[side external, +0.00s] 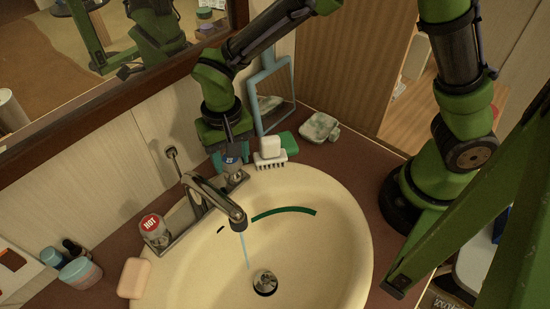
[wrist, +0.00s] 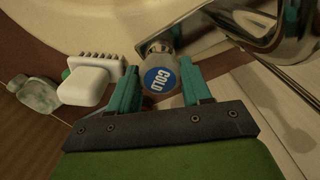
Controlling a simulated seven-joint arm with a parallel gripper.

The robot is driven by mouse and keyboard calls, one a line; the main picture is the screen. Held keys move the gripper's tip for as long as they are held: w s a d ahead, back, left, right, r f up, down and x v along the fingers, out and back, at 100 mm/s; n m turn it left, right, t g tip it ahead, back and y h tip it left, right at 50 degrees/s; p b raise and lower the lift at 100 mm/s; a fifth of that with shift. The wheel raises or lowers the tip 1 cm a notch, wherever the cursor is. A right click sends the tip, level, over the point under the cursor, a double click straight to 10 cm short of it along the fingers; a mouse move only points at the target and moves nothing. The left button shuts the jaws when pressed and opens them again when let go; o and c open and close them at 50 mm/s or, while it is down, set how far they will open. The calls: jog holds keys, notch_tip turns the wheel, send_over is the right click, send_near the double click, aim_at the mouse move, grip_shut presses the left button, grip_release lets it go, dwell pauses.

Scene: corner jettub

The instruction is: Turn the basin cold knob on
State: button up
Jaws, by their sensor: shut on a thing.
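The basin cold knob (side external: 231,167) has a blue cap and stands at the right end of the faucet base. In the wrist view the knob (wrist: 160,78) shows its blue COLD label, tilted, between the two teal fingers. My gripper (side external: 229,160) reaches down over it from above and is shut on it; the fingers (wrist: 160,85) sit on both sides. The chrome faucet (side external: 212,197) points over the cream basin (side external: 335,235), and a thin stream of water (side external: 244,250) falls toward the drain (side external: 265,282). The hot knob (side external: 151,227) has a red HOT cap at the left end.
A white brush (side external: 270,150) stands close right of the knob; it also shows in the wrist view (wrist: 90,80). A blue-framed mirror (side external: 272,92) leans behind it. A soap dish (side external: 320,127) lies farther right. Soap (side external: 134,278) and a jar (side external: 80,275) sit at the left.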

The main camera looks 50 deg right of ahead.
jog(key=shift+r+n, duration=0.1)
jog(key=shift+n, duration=0.7)
jog(key=o, duration=1.1)
jog(key=shift+c, duration=0.2)
notch_tip(320, 180, up, 17)
